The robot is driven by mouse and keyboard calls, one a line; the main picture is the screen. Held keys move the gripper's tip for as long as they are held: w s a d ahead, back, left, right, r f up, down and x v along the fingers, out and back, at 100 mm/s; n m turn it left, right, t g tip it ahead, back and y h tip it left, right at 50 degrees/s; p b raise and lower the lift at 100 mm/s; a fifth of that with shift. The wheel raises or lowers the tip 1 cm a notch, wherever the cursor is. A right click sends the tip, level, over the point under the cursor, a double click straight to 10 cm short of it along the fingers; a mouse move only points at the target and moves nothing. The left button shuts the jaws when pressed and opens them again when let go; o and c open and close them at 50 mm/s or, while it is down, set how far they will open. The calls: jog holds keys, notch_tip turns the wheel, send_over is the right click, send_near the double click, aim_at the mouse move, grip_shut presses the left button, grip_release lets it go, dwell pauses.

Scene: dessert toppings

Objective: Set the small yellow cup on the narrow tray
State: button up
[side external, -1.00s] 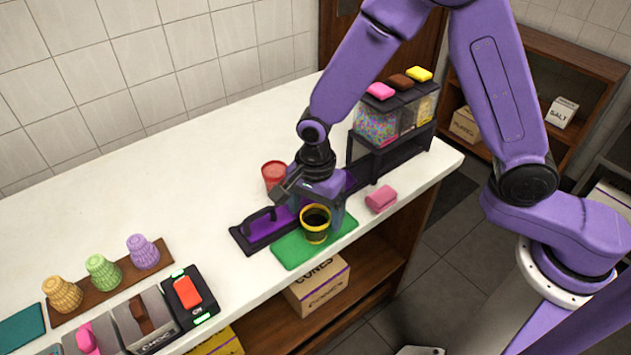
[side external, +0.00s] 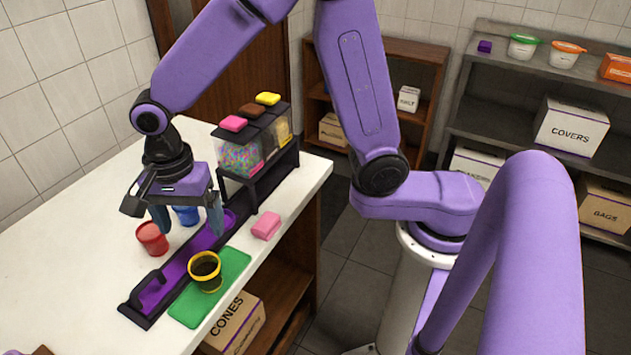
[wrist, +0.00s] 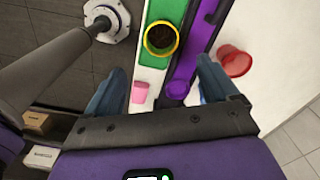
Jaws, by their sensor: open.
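The small yellow cup (side external: 205,287), with a yellow rim and dark inside, stands upright on a green mat (side external: 236,262). In the wrist view the yellow cup (wrist: 148,46) shows near the top, on the mat (wrist: 150,75) beside the tray. The narrow tray (side external: 172,282) is long, with a purple bed, black edges and a black handle; it also shows in the wrist view (wrist: 196,50). My gripper (side external: 188,226) is open and empty, above the tray area and farther back than the yellow cup. In the wrist view its fingers (wrist: 160,82) are spread apart.
A red cup (side external: 152,240) and a partly hidden blue cup (side external: 187,216) stand behind the tray. A round purple piece (side external: 228,219) is at the tray's far part. A pink block (side external: 265,226) lies right of the mat. A topping dispenser (side external: 240,158) stands at the back.

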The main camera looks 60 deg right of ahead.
jog(key=s+d+r+n, duration=0.3)
jog(key=s+d+n, duration=1.5)
jog(key=n, duration=0.7)
jog(key=s, duration=0.2)
jog(key=shift+s+n, duration=0.3)
jog(key=shift+s, duration=0.1)
jog(key=shift+r, duration=0.1)
